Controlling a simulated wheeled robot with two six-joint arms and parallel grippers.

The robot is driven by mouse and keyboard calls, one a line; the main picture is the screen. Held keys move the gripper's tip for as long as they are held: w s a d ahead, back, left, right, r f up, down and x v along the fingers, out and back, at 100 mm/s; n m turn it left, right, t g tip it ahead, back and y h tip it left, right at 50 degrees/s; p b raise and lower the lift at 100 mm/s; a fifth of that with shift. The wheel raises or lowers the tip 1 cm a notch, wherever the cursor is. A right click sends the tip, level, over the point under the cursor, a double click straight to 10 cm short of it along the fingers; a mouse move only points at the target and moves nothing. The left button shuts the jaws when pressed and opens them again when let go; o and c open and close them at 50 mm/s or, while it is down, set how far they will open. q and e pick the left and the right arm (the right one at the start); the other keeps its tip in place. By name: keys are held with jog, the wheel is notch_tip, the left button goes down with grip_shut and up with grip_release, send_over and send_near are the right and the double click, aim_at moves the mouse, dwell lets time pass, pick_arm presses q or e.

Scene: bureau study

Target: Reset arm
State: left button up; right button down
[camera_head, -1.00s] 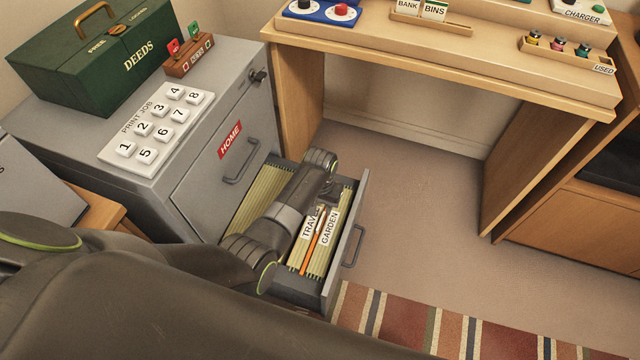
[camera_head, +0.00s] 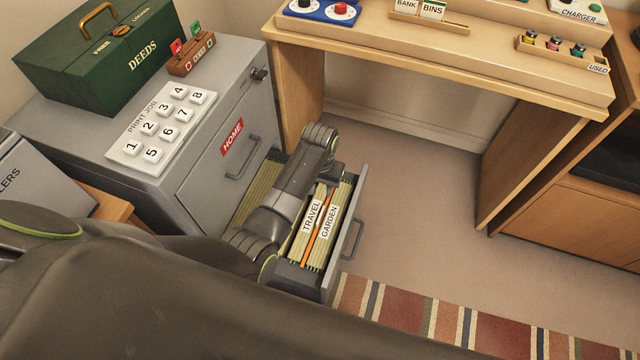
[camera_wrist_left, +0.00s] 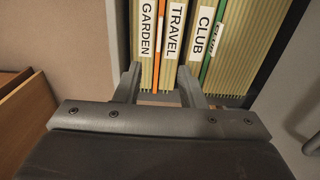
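My left gripper (camera_wrist_left: 159,75) shows in the left wrist view with its two fingers apart and nothing clearly held between them. Just beyond the fingertips stand the hanging folders with tabs GARDEN (camera_wrist_left: 146,30), TRAVEL (camera_wrist_left: 175,30) and CLUB (camera_wrist_left: 204,30). In the head view my left arm reaches over the open cabinet drawer (camera_head: 350,215); its fingers are hidden there. The TRAVEL tab (camera_head: 312,208) and GARDEN tab (camera_head: 329,225) show to the right of my arm. My right gripper is not in view.
The grey filing cabinet (camera_head: 215,165) carries a green DEEDS box (camera_head: 95,65) and a numbered PRINT JOB board (camera_head: 120,158). A wooden desk (camera_head: 440,75) stands behind the drawer. Carpet (camera_head: 420,200) right of the drawer is clear, with a striped rug (camera_head: 430,320) in front.

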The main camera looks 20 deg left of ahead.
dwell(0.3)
